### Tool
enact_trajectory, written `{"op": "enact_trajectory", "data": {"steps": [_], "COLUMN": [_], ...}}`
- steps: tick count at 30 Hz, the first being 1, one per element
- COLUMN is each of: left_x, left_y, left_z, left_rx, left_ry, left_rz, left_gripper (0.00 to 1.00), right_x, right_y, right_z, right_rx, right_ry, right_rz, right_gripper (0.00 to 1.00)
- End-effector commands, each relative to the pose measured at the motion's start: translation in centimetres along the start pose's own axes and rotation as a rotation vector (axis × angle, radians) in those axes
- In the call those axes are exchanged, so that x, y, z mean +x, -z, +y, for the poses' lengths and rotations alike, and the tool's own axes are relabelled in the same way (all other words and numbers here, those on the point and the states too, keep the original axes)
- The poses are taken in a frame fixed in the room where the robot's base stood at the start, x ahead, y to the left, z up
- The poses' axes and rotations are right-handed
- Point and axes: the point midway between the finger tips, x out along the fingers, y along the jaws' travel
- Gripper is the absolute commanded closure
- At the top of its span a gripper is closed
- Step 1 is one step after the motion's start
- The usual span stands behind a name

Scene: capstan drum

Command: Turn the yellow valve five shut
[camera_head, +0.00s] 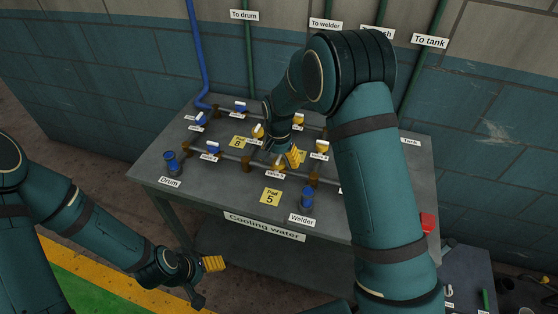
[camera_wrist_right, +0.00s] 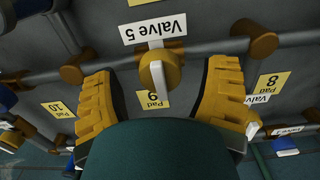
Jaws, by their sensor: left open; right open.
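In the right wrist view, the yellow valve five (camera_wrist_right: 158,72) sits on a grey pipe beside its white "Valve 5" label (camera_wrist_right: 153,27). Its white strip points across the pipe, towards the bottom of the picture. My right gripper (camera_wrist_right: 160,95) is open, one yellow finger pad on either side of the valve, with a visible gap to each. In the head view my right gripper (camera_head: 291,157) is low over the middle of the bench, and it hides much of what is under it. My left gripper (camera_head: 205,270) is open and empty, off the bench's front left side.
The grey bench (camera_head: 160,157) carries pipes, brown fittings and other yellow and blue valves close around my right gripper. A blue Drum fitting (camera_head: 172,163) and a blue Welder fitting (camera_head: 307,199) stand near the front. A red object (camera_head: 428,222) is at the right.

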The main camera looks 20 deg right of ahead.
Motion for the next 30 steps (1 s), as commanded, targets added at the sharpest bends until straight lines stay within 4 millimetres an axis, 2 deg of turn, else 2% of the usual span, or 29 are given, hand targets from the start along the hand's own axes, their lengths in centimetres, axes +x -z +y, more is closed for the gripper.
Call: {"op": "enact_trajectory", "data": {"steps": [12,18,23,30], "left_x": [0.0,0.0,0.0,0.0], "left_y": [0.0,0.0,0.0,0.0], "left_z": [0.0,0.0,0.0,0.0], "left_rx": [0.000,0.000,0.000,0.000], "left_ry": [0.000,0.000,0.000,0.000], "left_rz": [0.000,0.000,0.000,0.000], "left_gripper": [0.25,0.25,0.25,0.25], "right_x": [-7.7,-10.5,-11.4,-11.5], "right_y": [0.0,0.0,0.0,0.0], "right_z": [-0.1,0.0,0.0,0.0], "right_rx": [0.000,0.000,0.001,0.001], "right_ry": [0.003,0.001,-0.001,-0.001], "right_rz": [0.002,0.001,-0.001,-0.001], "right_gripper": [0.25,0.25,0.25,0.25]}}
